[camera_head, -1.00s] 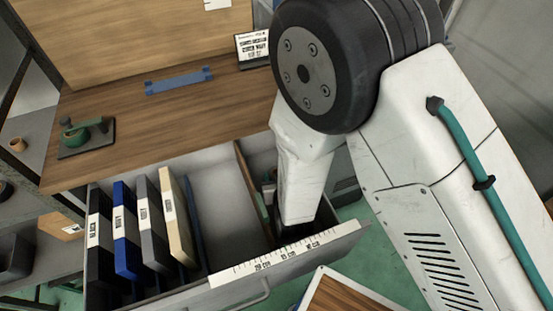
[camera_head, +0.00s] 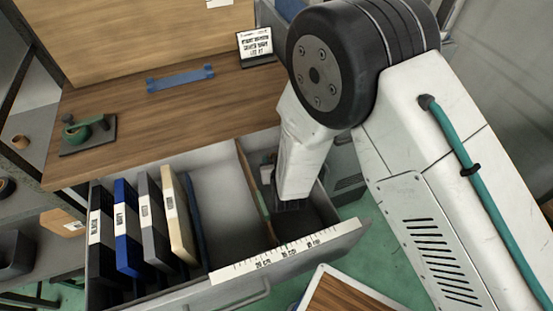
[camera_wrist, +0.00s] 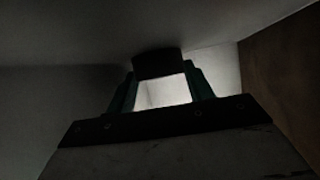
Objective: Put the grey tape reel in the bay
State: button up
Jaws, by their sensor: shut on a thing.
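My gripper (camera_wrist: 159,82) shows in the wrist view with its two green fingers closed on a dark round-edged thing, which I take to be the grey tape reel (camera_wrist: 158,62). It is in deep shadow, so its colour is hard to tell. A brown divider (camera_head: 252,190) bounds this compartment on the left. I cannot tell whether the reel touches the compartment floor.
Several upright binders (camera_head: 128,230) fill the drawer's left part, with an empty space between them and the divider. The drawer front carries a printed scale strip (camera_head: 270,255). The wooden desk (camera_head: 200,115) above holds a green tape dispenser (camera_head: 85,133), a blue bar (camera_head: 180,78) and a sign (camera_head: 255,45).

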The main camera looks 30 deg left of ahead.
jog(key=o, duration=0.7)
jog(key=shift+r, duration=0.25)
jog(key=v, duration=0.7)
jog(key=shift+s+d, duration=0.15)
